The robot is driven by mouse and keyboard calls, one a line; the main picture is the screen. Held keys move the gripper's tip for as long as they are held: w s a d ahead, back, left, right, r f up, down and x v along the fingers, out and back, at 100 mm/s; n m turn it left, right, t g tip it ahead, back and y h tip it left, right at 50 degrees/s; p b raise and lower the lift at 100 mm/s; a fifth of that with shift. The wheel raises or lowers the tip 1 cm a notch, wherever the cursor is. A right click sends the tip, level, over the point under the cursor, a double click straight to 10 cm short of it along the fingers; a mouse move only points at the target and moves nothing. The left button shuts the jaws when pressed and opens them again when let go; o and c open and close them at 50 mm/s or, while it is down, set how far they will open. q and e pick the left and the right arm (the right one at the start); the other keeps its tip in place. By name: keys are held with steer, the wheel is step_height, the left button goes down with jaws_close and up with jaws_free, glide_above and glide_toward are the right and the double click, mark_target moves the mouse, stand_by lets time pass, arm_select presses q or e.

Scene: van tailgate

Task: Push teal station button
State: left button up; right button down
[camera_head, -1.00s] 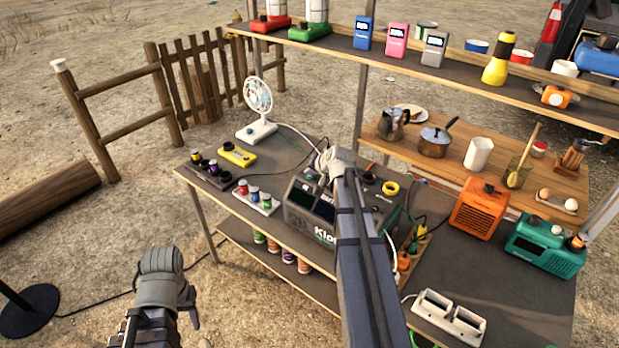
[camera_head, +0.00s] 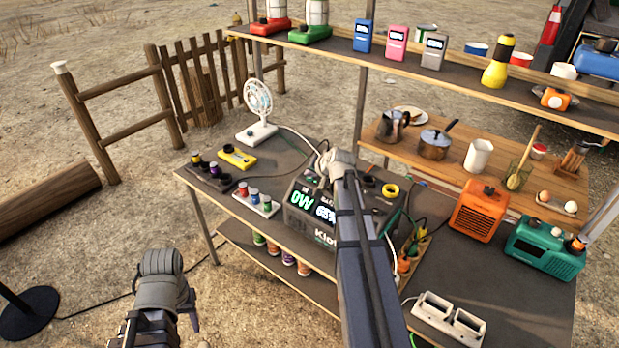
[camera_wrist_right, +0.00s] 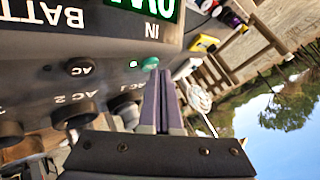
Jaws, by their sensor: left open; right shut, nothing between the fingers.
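The dark power station (camera_head: 296,222) stands on the workbench, its display (camera_head: 302,201) lit with green "0W" and a white percentage. In the right wrist view, its teal button (camera_wrist_right: 155,63) sits beside a small lit green light (camera_wrist_right: 133,64). My right gripper (camera_wrist_right: 161,74) is shut and empty, its fingertips at the teal button, seemingly touching it. In the head view, my right arm hides the button and those fingertips. My left gripper (camera_head: 194,319) is open, low at the left in front of the bench, away from the station.
Black AC knobs (camera_wrist_right: 76,113) lie close beside the fingers. A white fan (camera_head: 258,110), a yellow device (camera_head: 238,156) and colored jars (camera_head: 254,198) stand left of the station. Cables and a white socket strip (camera_head: 449,319) lie right. A loaded shelf (camera_head: 450,80) hangs above.

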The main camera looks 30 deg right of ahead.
mark_target(310, 182)
steer(key=shift+r, duration=0.4)
steer(key=shift+r+p, duration=0.1)
steer(key=shift+p, duration=0.25)
step_height(310, 182, up, 6)
steer(key=p, duration=0.5)
steer(key=shift+p, duration=0.35)
